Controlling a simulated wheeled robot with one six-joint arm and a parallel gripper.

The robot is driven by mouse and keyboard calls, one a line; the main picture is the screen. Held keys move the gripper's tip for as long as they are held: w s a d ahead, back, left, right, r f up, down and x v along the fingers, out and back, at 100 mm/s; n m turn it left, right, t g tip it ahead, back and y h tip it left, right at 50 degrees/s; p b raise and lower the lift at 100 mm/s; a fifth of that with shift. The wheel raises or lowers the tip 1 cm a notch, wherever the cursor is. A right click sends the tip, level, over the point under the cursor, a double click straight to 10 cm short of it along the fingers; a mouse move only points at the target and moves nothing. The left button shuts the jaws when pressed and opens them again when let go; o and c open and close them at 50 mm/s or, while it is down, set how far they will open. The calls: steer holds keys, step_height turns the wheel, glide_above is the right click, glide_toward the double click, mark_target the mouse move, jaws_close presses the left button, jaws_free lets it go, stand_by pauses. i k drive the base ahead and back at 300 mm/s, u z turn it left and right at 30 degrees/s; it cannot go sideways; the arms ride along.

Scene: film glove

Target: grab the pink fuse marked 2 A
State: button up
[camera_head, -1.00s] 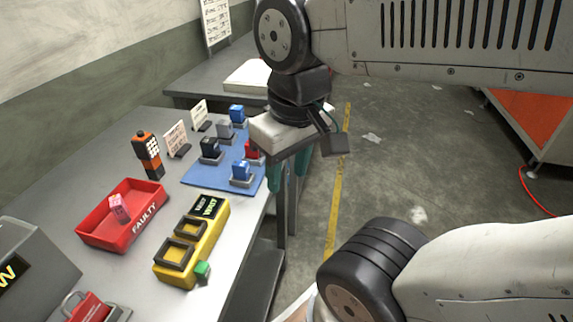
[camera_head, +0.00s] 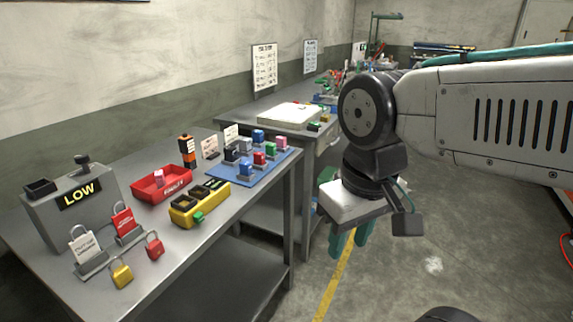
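A pink fuse block (camera_head: 159,176) lies in the red FAULTY tray (camera_head: 176,191) on the left workbench. Another pink block (camera_head: 283,141) stands at the back right of the blue mat (camera_head: 236,177). The markings on both are too small to read, so I cannot tell which is 2 A. My gripper (camera_head: 349,241) hangs to the right of the bench, past its edge, pointing down. Its teal fingers are apart with nothing between them. It is well away from both pink blocks.
On the mat stand several blue, grey, red and green blocks. A yellow tester (camera_head: 199,203) sits in front. A grey LOW box (camera_head: 71,210), padlocks (camera_head: 122,275) and an orange-black meter (camera_head: 187,151) share the bench. A second table (camera_head: 262,115) stands behind.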

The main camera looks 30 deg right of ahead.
mark_target(281, 141)
steer(key=z, duration=1.1)
steer(key=i, duration=1.25)
steer(key=u, duration=0.8)
steer(key=i, duration=0.3)
steer(key=u, duration=0.45)
